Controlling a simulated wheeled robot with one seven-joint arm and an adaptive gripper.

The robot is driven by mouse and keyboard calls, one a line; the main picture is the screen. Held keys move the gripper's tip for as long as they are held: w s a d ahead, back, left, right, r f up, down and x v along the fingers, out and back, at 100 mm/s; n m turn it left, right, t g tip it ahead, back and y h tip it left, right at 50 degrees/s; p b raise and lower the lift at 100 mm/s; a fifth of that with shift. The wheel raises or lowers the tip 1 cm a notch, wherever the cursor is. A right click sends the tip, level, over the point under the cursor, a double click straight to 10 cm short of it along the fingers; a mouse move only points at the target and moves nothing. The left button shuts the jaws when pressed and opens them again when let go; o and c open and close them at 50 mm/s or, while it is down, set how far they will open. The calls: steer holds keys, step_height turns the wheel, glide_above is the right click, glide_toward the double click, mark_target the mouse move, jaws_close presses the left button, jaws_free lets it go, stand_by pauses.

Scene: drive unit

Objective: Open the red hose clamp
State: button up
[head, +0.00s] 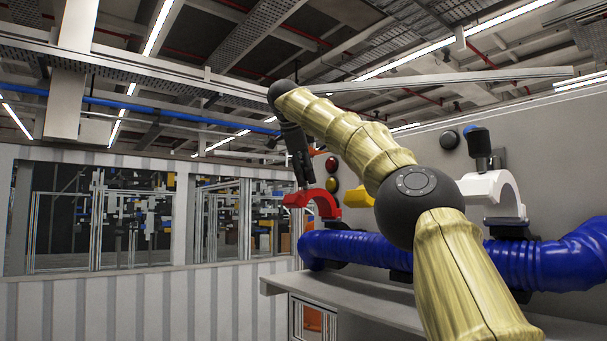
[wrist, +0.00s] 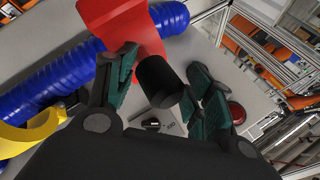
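The red hose clamp (head: 322,199) is a curved red arm at the left end of the blue hose (head: 350,249), above the shelf in the head view. In the wrist view its red body (wrist: 118,20) is at the top, with a black cylindrical handle (wrist: 158,80) pointing toward the camera. My gripper (head: 303,180) points down at the clamp's handle end. In the wrist view my gripper (wrist: 160,90) is open, with green-padded fingers on either side of the handle. I cannot tell whether either pad touches it.
A white clamp (head: 492,190) with a black and blue handle stands to the right. A yellow clamp (head: 358,192) sits partly behind my arm, and also shows in the wrist view (wrist: 30,135). A red round light (head: 331,165) is on the grey wall. A grey shelf (head: 365,296) runs below the hose.

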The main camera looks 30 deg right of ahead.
steer(key=v, duration=0.7)
stand_by(0.3)
steer(key=shift+s+a+r, duration=0.15)
steer(key=shift+r, duration=0.05)
steer(key=shift+f, duration=0.1)
